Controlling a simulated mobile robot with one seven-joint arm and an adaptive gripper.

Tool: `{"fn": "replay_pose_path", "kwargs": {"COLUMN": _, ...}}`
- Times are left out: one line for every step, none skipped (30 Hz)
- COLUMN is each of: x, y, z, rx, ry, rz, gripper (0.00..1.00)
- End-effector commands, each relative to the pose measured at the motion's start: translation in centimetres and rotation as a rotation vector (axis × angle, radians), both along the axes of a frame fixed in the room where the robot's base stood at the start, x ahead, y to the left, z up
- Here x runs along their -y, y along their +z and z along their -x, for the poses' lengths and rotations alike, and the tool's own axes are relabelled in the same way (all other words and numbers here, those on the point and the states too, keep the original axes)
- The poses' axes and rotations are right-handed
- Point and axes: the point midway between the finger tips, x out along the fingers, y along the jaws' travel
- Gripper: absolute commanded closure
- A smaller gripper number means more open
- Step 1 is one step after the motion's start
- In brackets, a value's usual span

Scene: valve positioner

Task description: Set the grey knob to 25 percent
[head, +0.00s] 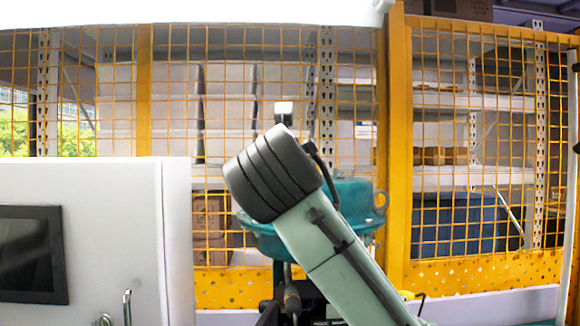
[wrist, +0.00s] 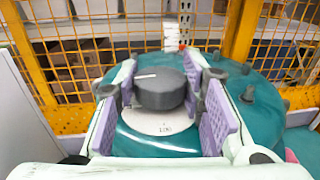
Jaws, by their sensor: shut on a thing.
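The dark grey knob (wrist: 161,92) stands on a round white dial plate (wrist: 160,121) on top of the teal valve housing (wrist: 150,141). A white pointer line on the knob's top runs toward the left in the wrist view. My gripper (wrist: 163,82) has its purple pads on either side of the knob and is shut on it. The plate has small dark print, too small to read, and its scale is largely hidden. In the head view, the teal housing (head: 352,196) shows behind my arm, and the knob is hidden.
A yellow mesh fence (head: 397,150) with shelves stands behind the housing. A white cabinet (head: 120,235) with a dark screen (head: 30,254) stands at the left. Bolts and small fittings (wrist: 248,92) rise from the housing right of my gripper.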

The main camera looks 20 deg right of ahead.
Motion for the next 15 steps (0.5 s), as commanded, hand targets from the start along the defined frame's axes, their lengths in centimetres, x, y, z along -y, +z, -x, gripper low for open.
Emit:
{"fn": "replay_pose_path", "kwargs": {"x": -0.18, "y": 0.17, "z": 0.04, "rx": 0.001, "ry": -0.046, "rz": 0.008, "gripper": 0.92}}
{"fn": "replay_pose_path", "kwargs": {"x": -0.18, "y": 0.14, "z": 0.02, "rx": 0.0, "ry": -0.075, "rz": 0.007, "gripper": 0.92}}
{"fn": "replay_pose_path", "kwargs": {"x": -0.23, "y": 0.19, "z": 0.01, "rx": 0.001, "ry": -0.112, "rz": 0.007, "gripper": 0.92}}
{"fn": "replay_pose_path", "kwargs": {"x": -0.22, "y": 0.18, "z": 0.0, "rx": 0.0, "ry": -0.142, "rz": 0.007, "gripper": 0.92}}
{"fn": "replay_pose_path", "kwargs": {"x": -0.28, "y": 0.21, "z": -0.01, "rx": 0.001, "ry": -0.169, "rz": 0.007, "gripper": 0.92}}
{"fn": "replay_pose_path", "kwargs": {"x": -0.27, "y": 0.21, "z": -0.02, "rx": 0.002, "ry": -0.207, "rz": 0.006, "gripper": 0.92}}
{"fn": "replay_pose_path", "kwargs": {"x": -0.28, "y": 0.22, "z": -0.03, "rx": 0.002, "ry": -0.236, "rz": 0.006, "gripper": 0.92}}
{"fn": "replay_pose_path", "kwargs": {"x": -0.27, "y": 0.22, "z": -0.05, "rx": 0.002, "ry": -0.263, "rz": 0.006, "gripper": 0.92}}
{"fn": "replay_pose_path", "kwargs": {"x": -0.28, "y": 0.24, "z": -0.04, "rx": 0.002, "ry": -0.299, "rz": 0.006, "gripper": 0.92}}
{"fn": "replay_pose_path", "kwargs": {"x": -0.29, "y": 0.23, "z": -0.06, "rx": 0.002, "ry": -0.325, "rz": 0.006, "gripper": 0.92}}
{"fn": "replay_pose_path", "kwargs": {"x": -0.3, "y": 0.24, "z": -0.04, "rx": 0.002, "ry": -0.351, "rz": 0.006, "gripper": 0.92}}
{"fn": "replay_pose_path", "kwargs": {"x": -0.27, "y": 0.26, "z": -0.05, "rx": 0.002, "ry": -0.384, "rz": 0.005, "gripper": 0.92}}
{"fn": "replay_pose_path", "kwargs": {"x": -0.26, "y": 0.24, "z": -0.05, "rx": 0.002, "ry": -0.408, "rz": 0.006, "gripper": 0.92}}
{"fn": "replay_pose_path", "kwargs": {"x": -0.26, "y": 0.27, "z": -0.04, "rx": 0.003, "ry": -0.429, "rz": 0.006, "gripper": 0.92}}
{"fn": "replay_pose_path", "kwargs": {"x": -0.21, "y": 0.25, "z": -0.04, "rx": 0.003, "ry": -0.456, "rz": 0.005, "gripper": 0.92}}
